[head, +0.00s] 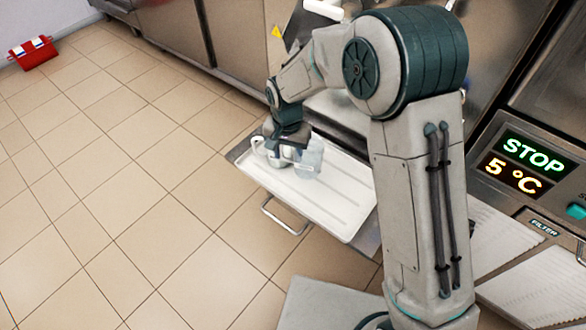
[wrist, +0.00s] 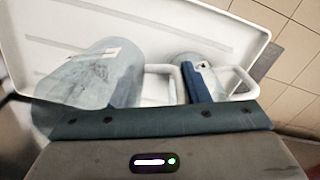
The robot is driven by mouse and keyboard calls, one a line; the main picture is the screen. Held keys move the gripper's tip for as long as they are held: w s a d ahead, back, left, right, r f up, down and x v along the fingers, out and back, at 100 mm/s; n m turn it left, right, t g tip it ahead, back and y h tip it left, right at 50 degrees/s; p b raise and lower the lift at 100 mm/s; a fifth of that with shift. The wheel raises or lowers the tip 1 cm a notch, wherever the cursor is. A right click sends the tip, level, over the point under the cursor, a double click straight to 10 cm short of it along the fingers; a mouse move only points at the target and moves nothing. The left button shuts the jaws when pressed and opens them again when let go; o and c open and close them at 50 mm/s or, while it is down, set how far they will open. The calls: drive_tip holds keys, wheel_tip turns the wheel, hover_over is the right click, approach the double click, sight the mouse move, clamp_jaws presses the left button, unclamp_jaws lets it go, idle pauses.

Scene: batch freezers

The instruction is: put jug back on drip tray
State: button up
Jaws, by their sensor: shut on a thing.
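The drip tray (head: 340,222) is a white shallow tray on a pulled-out metal shelf; its rim also shows in the wrist view (wrist: 190,12). My gripper (head: 288,150) is low over the tray's far left end. It is shut on the handle of a clear, greyish jug (head: 310,158), which fills the left of the wrist view (wrist: 95,75). The jug's handle (wrist: 163,72) points towards the fingers. I cannot tell whether its base touches the tray. A second jug (head: 262,150) with a white handle is on the other side of my gripper, partly hidden behind a finger in the wrist view (wrist: 240,82).
A metal bar handle (head: 284,215) sticks out at the shelf's front left. Steel cabinet fronts (head: 180,30) stand behind. A panel (head: 525,165) at the right reads STOP, 5 °C. A red box (head: 32,52) lies far left. The tiled floor at left is clear.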

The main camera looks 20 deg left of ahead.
drive_tip(key=shift+f+b, duration=0.4)
drive_tip(key=shift+f, duration=2.15)
drive_tip(key=shift+f, duration=0.1)
drive_tip(key=o, duration=1.2)
drive_tip(key=shift+o, duration=0.2)
wheel_tip(320, 180, up, 12)
drive_tip(key=shift+r+p, duration=0.1)
drive_tip(key=shift+p, duration=0.95)
drive_tip(key=shift+d+r, duration=0.1)
